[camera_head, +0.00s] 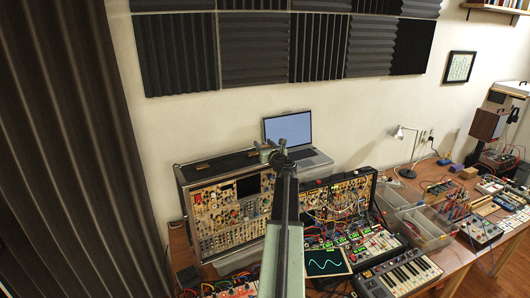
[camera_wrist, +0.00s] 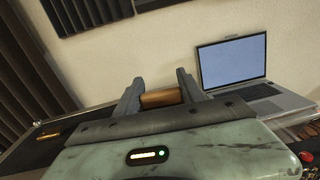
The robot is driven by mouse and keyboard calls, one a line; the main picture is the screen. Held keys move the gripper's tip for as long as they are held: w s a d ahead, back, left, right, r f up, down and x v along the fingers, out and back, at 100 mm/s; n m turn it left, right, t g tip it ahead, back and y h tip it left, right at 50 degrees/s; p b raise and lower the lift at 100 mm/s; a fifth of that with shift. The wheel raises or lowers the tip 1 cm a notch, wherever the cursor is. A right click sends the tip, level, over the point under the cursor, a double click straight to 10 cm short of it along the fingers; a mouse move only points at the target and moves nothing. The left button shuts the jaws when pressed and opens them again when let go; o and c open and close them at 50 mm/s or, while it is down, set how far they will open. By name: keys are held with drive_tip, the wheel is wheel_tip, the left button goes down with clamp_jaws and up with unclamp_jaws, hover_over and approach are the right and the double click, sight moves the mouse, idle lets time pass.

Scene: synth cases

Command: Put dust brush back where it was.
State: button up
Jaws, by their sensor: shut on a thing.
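My gripper (camera_head: 273,150) is raised above the desk, in front of the laptop and the back wall in the head view. In the wrist view my gripper (camera_wrist: 160,92) is shut on a short brown, wood-coloured piece, which I take to be the dust brush (camera_wrist: 161,99). Only this part shows between the two grey fingers; the rest is hidden behind the gripper body. In the head view the brush is too small to make out clearly.
An open laptop (camera_head: 289,128) stands behind the synth cases (camera_head: 230,205). Clear plastic bins (camera_head: 424,228), a keyboard synth (camera_head: 400,276) and a white desk lamp (camera_head: 405,150) are to the right. A dark curtain (camera_head: 75,150) hangs at left. Cables and gear crowd the desk.

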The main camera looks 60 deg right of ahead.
drive_tip(key=shift+w+d+f, duration=0.1)
drive_tip(key=shift+w+d, duration=0.6)
drive_tip(key=shift+d, duration=0.3)
wheel_tip(320, 180, down, 4)
drive_tip(key=b, duration=0.4)
drive_tip(key=shift+r, duration=0.25)
drive_tip(key=shift+f, duration=0.2)
drive_tip(key=o, duration=1.3)
drive_tip(key=shift+o, duration=0.2)
drive_tip(key=shift+r, duration=0.1)
